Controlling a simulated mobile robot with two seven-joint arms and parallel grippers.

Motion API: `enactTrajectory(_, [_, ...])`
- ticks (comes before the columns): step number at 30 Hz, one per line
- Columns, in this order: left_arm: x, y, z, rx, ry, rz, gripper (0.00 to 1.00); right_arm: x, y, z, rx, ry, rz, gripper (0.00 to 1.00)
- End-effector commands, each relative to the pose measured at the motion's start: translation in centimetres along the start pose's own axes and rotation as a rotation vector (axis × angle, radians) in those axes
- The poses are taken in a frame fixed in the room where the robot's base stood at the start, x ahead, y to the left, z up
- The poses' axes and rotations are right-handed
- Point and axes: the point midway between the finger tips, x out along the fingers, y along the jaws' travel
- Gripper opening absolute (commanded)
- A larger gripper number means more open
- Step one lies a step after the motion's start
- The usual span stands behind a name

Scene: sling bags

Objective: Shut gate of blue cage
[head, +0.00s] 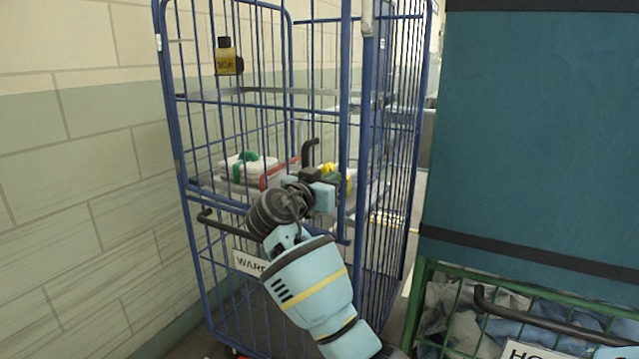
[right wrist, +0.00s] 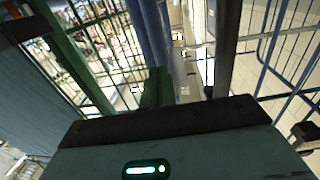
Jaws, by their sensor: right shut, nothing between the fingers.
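The blue cage (head: 181,140) stands upright left of centre in the head view, with blue wire-bar sides. A yellow and black tag (head: 228,62) hangs high on its bars, and a white sign reading "WARD" (head: 249,262) is low on its front. Black curved bar ends show on both sides of my arm. My right gripper (head: 322,188) is shut and empty, in front of the cage near an upright blue post (head: 345,110); I cannot tell whether it touches. How far the gate stands open is unclear. Blue bars also show in the right wrist view (right wrist: 284,82).
A white bundle with a green strap (head: 245,166) lies on a shelf inside the cage. A green cage (head: 455,272) with a black handle and a large teal panel (head: 540,130) stand at right. A tiled wall (head: 70,190) is close on the left. A narrow floor strip separates the cages.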

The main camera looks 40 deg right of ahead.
Motion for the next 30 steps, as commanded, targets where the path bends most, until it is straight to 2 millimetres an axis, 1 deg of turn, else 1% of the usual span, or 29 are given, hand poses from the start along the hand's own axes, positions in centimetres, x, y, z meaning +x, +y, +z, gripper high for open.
enactTrajectory(3, [-0.2, 0.0, -0.2, 0.0, 0.002, 0.0, 0.0, 1.1, 0.0, -0.1, 0.001, 0.001, 0.002, 0.0])
enactTrajectory(6, [-0.2, 0.0, -0.3, 0.0, 0.004, -0.001, 0.0, 1.6, 0.0, -0.1, 0.001, 0.0, 0.001, 0.0])
enactTrajectory(17, [-0.3, 0.0, -0.4, -0.001, 0.006, -0.001, 0.0, 1.8, 0.0, 0.0, 0.001, 0.0, 0.0, 0.0])
enactTrajectory(19, [-0.3, 0.0, -0.4, -0.001, 0.007, -0.001, 0.0, 2.2, 0.0, 0.0, -0.001, 0.0, -0.004, 0.0])
enactTrajectory(20, [-0.2, 0.0, -0.3, -0.002, 0.007, -0.001, 0.0, 2.5, 0.0, 0.0, -0.002, 0.001, -0.008, 0.0])
enactTrajectory(22, [-0.2, 0.1, -0.2, -0.002, 0.005, -0.001, 0.0, 3.8, -0.1, 0.1, -0.005, 0.001, -0.025, 0.0])
enactTrajectory(27, [0.0, 0.1, 0.1, -0.003, 0.001, 0.0, 0.0, 7.5, -0.1, 0.2, -0.007, 0.0, -0.081, 0.0])
enactTrajectory(30, [0.0, 0.1, -0.1, -0.006, 0.004, 0.001, 0.0, 8.9, -0.1, 0.1, -0.003, 0.0, -0.105, 0.0])
